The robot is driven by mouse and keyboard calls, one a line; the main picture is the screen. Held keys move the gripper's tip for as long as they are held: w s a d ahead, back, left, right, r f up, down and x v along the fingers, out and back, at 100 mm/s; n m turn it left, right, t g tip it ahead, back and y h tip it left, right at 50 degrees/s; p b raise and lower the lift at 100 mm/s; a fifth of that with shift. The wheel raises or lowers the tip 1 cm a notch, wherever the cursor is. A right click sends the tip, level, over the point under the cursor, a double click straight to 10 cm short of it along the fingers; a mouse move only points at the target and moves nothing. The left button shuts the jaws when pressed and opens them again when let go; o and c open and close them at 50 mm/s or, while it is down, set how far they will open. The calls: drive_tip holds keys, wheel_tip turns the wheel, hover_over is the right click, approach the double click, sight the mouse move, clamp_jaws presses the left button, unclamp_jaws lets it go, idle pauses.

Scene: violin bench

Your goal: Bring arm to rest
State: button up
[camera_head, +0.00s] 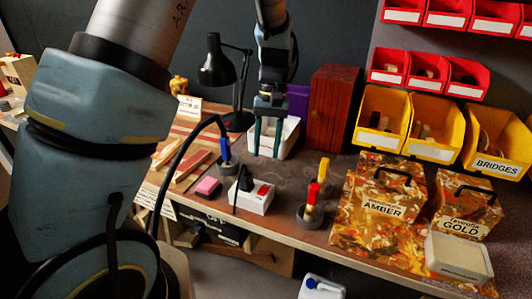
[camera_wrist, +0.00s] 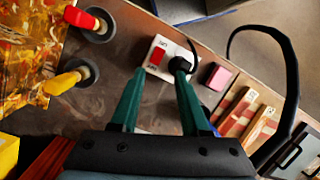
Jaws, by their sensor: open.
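My gripper (camera_head: 266,137) hangs above the workbench (camera_head: 290,222), in front of a white bin (camera_head: 288,142). Its two green fingers point down and stand apart, with nothing between them. In the wrist view my gripper (camera_wrist: 157,90) is also open and empty, and its fingers appear over the bench top. A white power box (camera_wrist: 162,56) with a red switch shows just beyond the fingertips there; it also shows in the head view (camera_head: 254,198). My upper arm covers much of the left side of the head view.
Red-handled (camera_head: 312,194) and yellow-handled (camera_head: 324,168) tools stand in round holders. An AMBER case (camera_head: 385,185) and GOLD case (camera_head: 465,204) stand right, below yellow bins (camera_head: 382,118).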

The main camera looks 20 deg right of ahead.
drive_tip(key=s+a+r+n+t+h, duration=0.1)
drive_tip(key=a+r+t, duration=0.1)
drive_tip(key=a, duration=1.1)
drive_tip(key=s+a+r+n+t+h, duration=0.1)
drive_tip(key=a+r, duration=0.1)
drive_tip(key=a, duration=1.1)
drive_tip(key=shift+s+r+n+t, duration=0.2)
drive_tip(key=shift+r+n+t, duration=0.05)
drive_tip(key=shift+n+t, duration=0.15)
